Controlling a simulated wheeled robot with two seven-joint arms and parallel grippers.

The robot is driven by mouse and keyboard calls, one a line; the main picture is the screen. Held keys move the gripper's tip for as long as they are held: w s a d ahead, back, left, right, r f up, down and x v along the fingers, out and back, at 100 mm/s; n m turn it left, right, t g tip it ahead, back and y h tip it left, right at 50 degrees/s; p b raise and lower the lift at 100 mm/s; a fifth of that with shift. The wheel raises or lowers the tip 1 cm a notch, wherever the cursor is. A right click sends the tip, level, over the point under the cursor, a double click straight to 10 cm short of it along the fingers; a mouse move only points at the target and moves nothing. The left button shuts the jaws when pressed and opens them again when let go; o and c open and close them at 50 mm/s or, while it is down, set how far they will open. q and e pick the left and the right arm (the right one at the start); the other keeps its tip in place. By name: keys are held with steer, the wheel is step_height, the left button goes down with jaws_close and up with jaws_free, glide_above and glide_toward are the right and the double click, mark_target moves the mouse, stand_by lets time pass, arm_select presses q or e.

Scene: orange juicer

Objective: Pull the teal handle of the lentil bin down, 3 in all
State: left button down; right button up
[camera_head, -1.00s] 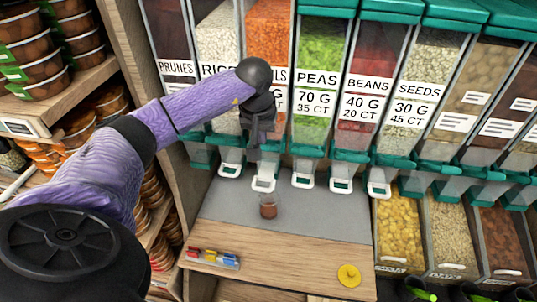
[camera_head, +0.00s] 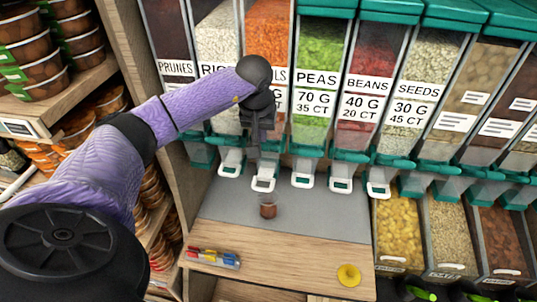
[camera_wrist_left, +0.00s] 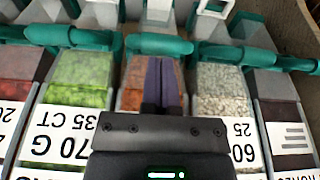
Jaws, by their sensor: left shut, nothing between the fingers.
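The lentil bin (camera_head: 268,38) holds orange lentils, and its label is mostly hidden behind my left arm. Its teal handle (camera_wrist_left: 160,46) shows across the bin's outlet in the left wrist view; in the head view my gripper largely covers it. My left gripper (camera_head: 254,146) is shut and empty, pointing down in front of the lentil bin. In the left wrist view its fingertips (camera_wrist_left: 162,62) lie together just short of the teal handle; I cannot tell whether they touch it. A small brown cup (camera_head: 268,207) stands below the lentil spout (camera_head: 263,184). My right gripper is out of view.
The peas bin (camera_head: 320,50) is to the right of the lentils and the rice bin (camera_head: 217,40) to the left, with similar teal handles. A yellow round piece (camera_head: 349,275) and a marker tray (camera_head: 212,258) lie on the wooden counter. Shelves with jars stand left.

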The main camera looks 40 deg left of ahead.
arm_select(q)
steer(key=shift+f+b, duration=0.3)
steer(key=shift+f, duration=0.25)
steer(key=shift+s+d, duration=0.1)
steer(key=shift+f, duration=0.15)
steer(key=f+b, duration=0.2)
steer(key=f, duration=0.1)
steer(key=f+b, duration=0.1)
steer(key=shift+s+d+f, duration=0.15)
steer(key=shift+s+f, duration=0.15)
steer(key=shift+s, duration=0.05)
stand_by(0.4)
steer(key=r+p, duration=0.1)
steer(key=r, duration=0.1)
steer(key=r+p, duration=0.2)
steer(key=r, duration=0.1)
steer(key=r+p, duration=0.2)
steer(key=shift+w+a+r, duration=0.2)
steer(key=shift+w, duration=0.2)
